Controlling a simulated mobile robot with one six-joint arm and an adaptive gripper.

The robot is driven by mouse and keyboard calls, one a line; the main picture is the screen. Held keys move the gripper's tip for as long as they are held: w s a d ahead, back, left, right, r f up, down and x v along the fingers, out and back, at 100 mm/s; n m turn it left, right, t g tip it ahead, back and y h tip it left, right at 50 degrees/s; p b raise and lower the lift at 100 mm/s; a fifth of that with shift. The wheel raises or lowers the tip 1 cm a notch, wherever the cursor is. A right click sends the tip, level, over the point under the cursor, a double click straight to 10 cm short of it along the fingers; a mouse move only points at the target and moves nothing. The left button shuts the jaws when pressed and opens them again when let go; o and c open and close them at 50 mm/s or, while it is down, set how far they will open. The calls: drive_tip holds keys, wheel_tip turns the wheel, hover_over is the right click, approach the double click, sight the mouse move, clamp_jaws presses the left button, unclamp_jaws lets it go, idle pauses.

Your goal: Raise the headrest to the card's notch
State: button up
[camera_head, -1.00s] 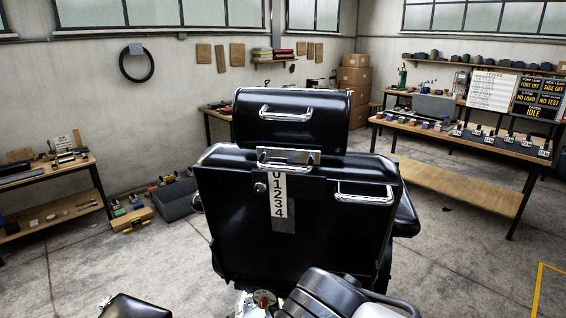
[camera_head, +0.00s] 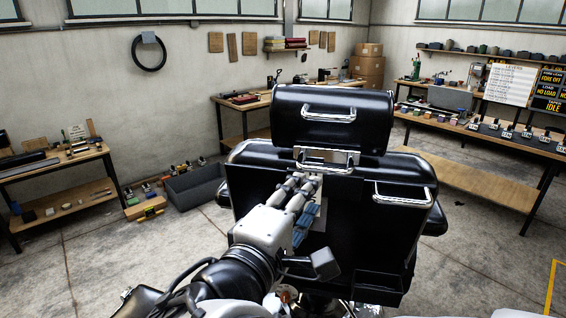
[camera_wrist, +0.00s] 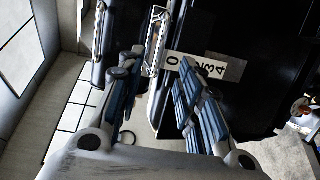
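The black headrest (camera_head: 332,118), with a chrome handle (camera_head: 329,112) on its back, sits just above the black backrest (camera_head: 370,215). A chrome bracket with a bar (camera_head: 327,158) is at the backrest's top middle; it also shows in the wrist view (camera_wrist: 155,40). Contact cannot be told. No card with a readable notch shows.
A second chrome handle (camera_head: 402,195) is at the backrest's upper right. A white text board (camera_head: 510,84) and dark signs (camera_head: 548,90) stand on the right bench (camera_head: 480,183).

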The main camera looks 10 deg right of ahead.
sight(323, 172)
drive_tip(key=x, duration=1.2)
drive_tip(key=shift+c, duration=0.5)
clamp_jaws()
